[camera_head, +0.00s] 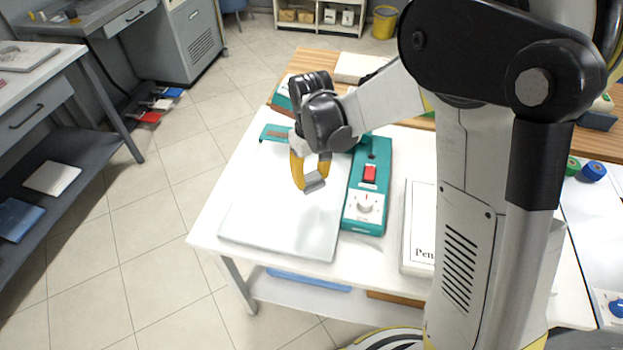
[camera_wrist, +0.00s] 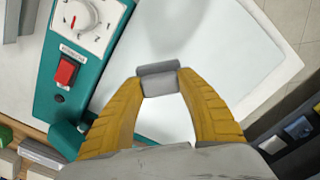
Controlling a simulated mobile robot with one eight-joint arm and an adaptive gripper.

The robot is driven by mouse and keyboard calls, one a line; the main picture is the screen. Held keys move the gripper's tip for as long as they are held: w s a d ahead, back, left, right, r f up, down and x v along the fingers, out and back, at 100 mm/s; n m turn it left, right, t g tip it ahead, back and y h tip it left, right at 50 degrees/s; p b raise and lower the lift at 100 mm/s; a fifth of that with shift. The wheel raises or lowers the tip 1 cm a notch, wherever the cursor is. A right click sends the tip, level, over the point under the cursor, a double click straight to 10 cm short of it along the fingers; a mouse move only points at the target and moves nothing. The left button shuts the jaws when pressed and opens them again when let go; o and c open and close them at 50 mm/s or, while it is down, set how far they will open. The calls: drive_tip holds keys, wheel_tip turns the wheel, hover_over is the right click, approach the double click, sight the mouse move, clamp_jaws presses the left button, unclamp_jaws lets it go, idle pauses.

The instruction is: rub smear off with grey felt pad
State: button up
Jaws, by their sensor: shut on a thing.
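My gripper (camera_head: 311,172) has yellow fingers and is shut on the grey felt pad (camera_head: 315,184), a small block across the fingertips. The pad also shows in the wrist view (camera_wrist: 158,88). A pale, glossy flat panel (camera_head: 270,226) lies beneath, on the white table. The pad is over the right part of the panel; I cannot tell whether it touches. In the wrist view the panel (camera_wrist: 228,50) fills the area beyond the fingers. I cannot clearly make out a smear; my gripper hides part of the panel.
A teal control unit (camera_head: 377,185) with a red switch (camera_head: 370,173) and a dial (camera_head: 365,205) runs along the panel's right side. A white box or book (camera_head: 417,250) lies further right on the table (camera_head: 208,222). Tiled floor is open to the left.

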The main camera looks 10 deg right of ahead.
drive_tip(key=shift+r+p, duration=0.5)
drive_tip(key=shift+r, duration=0.5)
